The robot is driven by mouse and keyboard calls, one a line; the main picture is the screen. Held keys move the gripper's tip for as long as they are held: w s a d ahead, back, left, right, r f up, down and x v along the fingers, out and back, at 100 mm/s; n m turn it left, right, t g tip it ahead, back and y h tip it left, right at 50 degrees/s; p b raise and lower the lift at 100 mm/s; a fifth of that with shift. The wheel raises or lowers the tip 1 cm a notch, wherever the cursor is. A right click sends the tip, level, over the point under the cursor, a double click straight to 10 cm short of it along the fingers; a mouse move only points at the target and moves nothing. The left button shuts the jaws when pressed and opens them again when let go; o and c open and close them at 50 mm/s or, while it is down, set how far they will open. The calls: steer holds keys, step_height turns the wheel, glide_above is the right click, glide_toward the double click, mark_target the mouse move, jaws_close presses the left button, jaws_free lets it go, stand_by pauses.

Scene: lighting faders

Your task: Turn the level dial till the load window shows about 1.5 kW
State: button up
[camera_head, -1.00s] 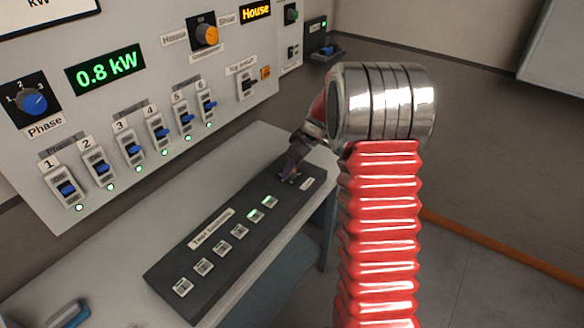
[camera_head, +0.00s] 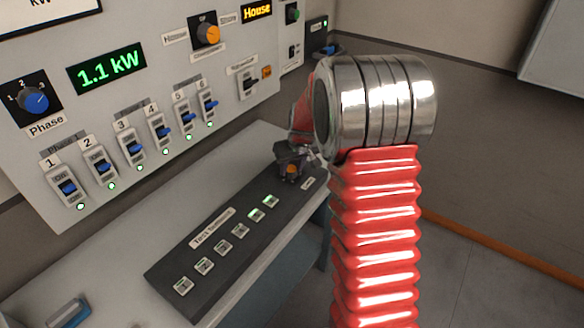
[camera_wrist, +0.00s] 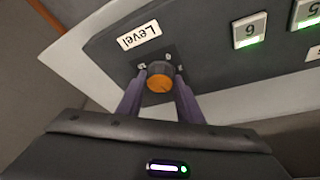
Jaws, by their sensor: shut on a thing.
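The level dial (camera_wrist: 158,80) is an orange-capped knob with a dark skirt, beside the "Level" label (camera_wrist: 139,36) in the wrist view. My gripper (camera_wrist: 159,88) has its two purple fingers on either side of the knob, shut on it. In the head view the dial (camera_head: 291,169) shows as a small orange spot at the far end of the dark test panel, partly hidden by my gripper (camera_head: 292,160). The load window (camera_head: 106,68) on the upright panel reads 1.1 kW in green.
The dark test panel (camera_head: 190,262) has several square buttons, some lit green. The upright panel holds a blue Phase knob (camera_head: 35,100), several blue switches with green lamps, and an orange-capped selector (camera_head: 207,34). The "House" display (camera_head: 257,10) is lit amber.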

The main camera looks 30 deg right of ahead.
steer(key=shift+w+a+m+g+h, duration=0.15)
steer(key=shift+m+h, duration=0.25)
steer(key=shift+m, duration=0.65)
steer(key=shift+s+a+m+g+h, duration=0.15)
steer(key=shift+m+h, duration=0.25)
steer(key=shift+m, duration=0.65)
steer(key=shift+w+m+g+h, duration=0.1)
steer(key=shift+m+g+h, duration=0.2)
steer(key=shift+m, duration=0.7)
steer(key=shift+w+m+g+h, duration=0.1)
steer(key=shift+m+h, duration=0.3)
steer(key=shift+m, duration=0.6)
steer(key=o, duration=1)
steer(key=shift+o, duration=0.2)
steer(key=v, duration=1.3)
steer(key=shift+r, duration=0.4)
